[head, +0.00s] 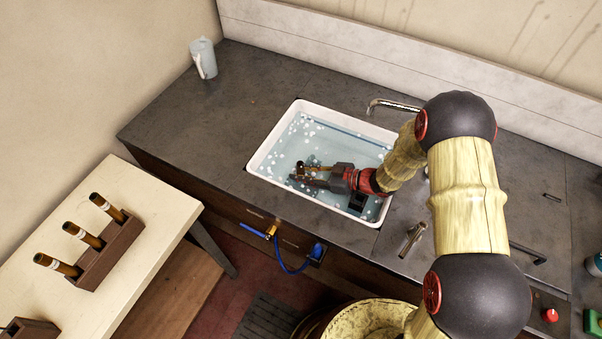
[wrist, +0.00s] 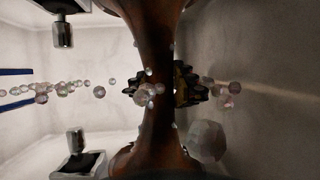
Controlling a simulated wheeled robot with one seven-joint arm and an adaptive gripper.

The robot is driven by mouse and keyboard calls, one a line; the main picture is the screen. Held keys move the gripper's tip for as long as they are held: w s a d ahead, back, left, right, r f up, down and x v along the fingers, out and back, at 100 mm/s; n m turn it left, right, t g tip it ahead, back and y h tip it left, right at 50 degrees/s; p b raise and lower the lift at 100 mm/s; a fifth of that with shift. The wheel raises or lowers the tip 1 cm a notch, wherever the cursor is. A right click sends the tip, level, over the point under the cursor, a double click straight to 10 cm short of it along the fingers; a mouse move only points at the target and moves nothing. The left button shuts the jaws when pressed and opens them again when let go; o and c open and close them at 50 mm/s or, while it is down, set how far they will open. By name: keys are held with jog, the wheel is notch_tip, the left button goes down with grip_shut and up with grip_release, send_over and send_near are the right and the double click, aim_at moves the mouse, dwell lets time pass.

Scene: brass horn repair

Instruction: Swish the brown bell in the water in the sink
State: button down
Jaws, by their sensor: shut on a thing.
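The white-rimmed sink (head: 266,143) is set in the dark counter and holds bluish water (head: 318,142) with scattered white bubbles. My gripper (head: 308,175) reaches into the sink from the right, low at the water. It is shut on the brown bell, which shows only as a small dark-brown piece by the fingers in the head view. In the wrist view the brown bell (wrist: 157,75) fills the middle from top to bottom, narrow at mid-height and flaring at both ends. Clear bubbles float around it. I cannot tell how deep the bell sits.
A tap (head: 393,105) stands behind the sink. A pale jug (head: 204,59) stands at the counter's far left. A rack (head: 108,255) of three brown tubes is on the cream side table (head: 110,200). A blue hose (head: 279,262) hangs at the counter front. The counter left of the sink is clear.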

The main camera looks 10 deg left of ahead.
jog(key=shift+s+a+f, duration=0.15)
jog(key=shift+s+f, duration=0.05)
jog(key=shift+f, duration=0.1)
jog(key=shift+w+a, duration=0.2)
jog(key=shift+a, duration=0.35)
jog(key=shift+w+a+r, duration=0.15)
jog(key=shift+w+a, duration=0.2)
jog(key=shift+a, duration=0.3)
notch_tip(320, 180, up, 25)
jog(key=p, duration=2)
jog(key=shift+d+f+b, duration=0.1)
jog(key=shift+f+b, duration=7.6)
jog(key=shift+f, duration=4.7)
